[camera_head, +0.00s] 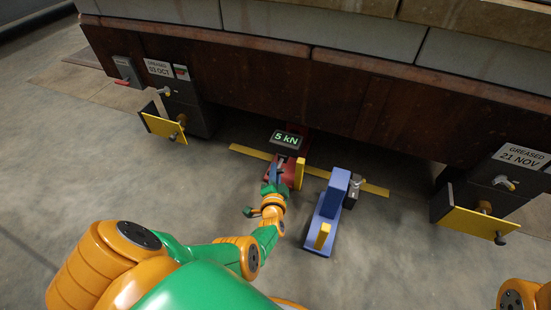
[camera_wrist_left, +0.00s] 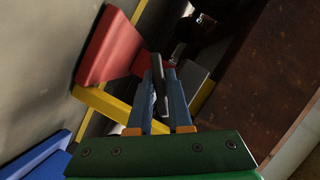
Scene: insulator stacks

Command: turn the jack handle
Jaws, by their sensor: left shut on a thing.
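The red jack (camera_head: 288,173) stands on the floor under the beam's edge, with a display (camera_head: 287,140) above it reading 5 kN. It also shows in the wrist view as a red block (camera_wrist_left: 112,47) at upper left. My left gripper (camera_head: 277,174) reaches the near side of the jack. In the wrist view its two blue fingers (camera_wrist_left: 162,80) are shut on a dark grey bar, the jack handle (camera_wrist_left: 157,75). The fingers partly hide the bar and where it joins the jack. My right gripper is out of view.
A blue device (camera_head: 333,200) with a yellow block stands right of the jack. A yellow strip (camera_head: 375,190) lies on the floor behind them. The brown beam (camera_head: 330,98) overhangs the jack. Brackets with yellow plates (camera_head: 163,127) (camera_head: 470,222) stand at both sides.

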